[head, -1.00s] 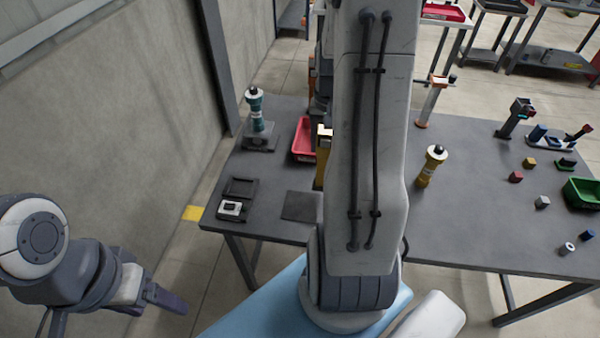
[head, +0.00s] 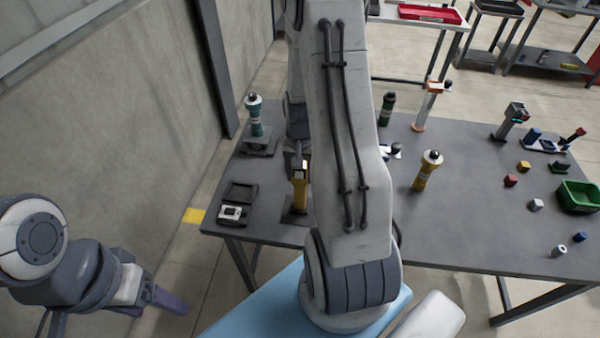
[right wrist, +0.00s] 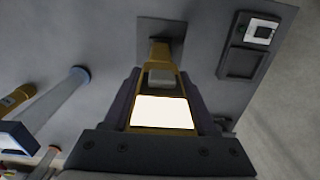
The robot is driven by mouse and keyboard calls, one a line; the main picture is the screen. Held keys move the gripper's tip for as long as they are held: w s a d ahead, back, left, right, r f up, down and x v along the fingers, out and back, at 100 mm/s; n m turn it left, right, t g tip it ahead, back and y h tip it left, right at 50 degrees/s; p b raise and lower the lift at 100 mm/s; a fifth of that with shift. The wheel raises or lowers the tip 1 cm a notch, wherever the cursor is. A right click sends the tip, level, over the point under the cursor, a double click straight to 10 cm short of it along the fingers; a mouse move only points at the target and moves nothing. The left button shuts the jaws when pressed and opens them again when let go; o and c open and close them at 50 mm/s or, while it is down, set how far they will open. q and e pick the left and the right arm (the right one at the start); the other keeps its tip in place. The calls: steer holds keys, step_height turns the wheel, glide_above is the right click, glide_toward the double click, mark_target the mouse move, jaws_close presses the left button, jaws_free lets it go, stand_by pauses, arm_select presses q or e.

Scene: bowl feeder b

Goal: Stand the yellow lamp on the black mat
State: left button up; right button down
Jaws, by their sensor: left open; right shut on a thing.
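The yellow lamp (head: 300,190) is roughly upright over the black mat (head: 290,217) in the head view. My right gripper (right wrist: 160,98) is shut on the lamp; its fingers lie on both sides of the body, and the bright white panel (right wrist: 162,112) faces the wrist camera. In the right wrist view the lamp's far end overlaps the dark mat (right wrist: 147,27). I cannot tell whether the lamp touches the mat. My right arm hides part of the mat's surroundings in the head view. My left gripper (head: 168,300) is open and empty, left of the table and away from it.
A black tray with a white device (head: 232,213) lies left of the mat. A teal lamp-like object (head: 254,118) stands on a base behind it. A yellow cylinder with black top (head: 427,171) stands right of my arm. Small blocks and a green bin (head: 578,196) are far right.

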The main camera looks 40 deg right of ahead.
steer(key=shift+f, duration=0.15)
steer(key=shift+c, duration=1)
jaws_free()
steer(key=shift+r, duration=0.3)
steer(key=shift+w+r, duration=0.1)
steer(key=shift+r, duration=0.25)
step_height(320, 180, up, 11)
steer(key=shift+r+b, duration=0.1)
steer(key=shift+b, duration=0.85)
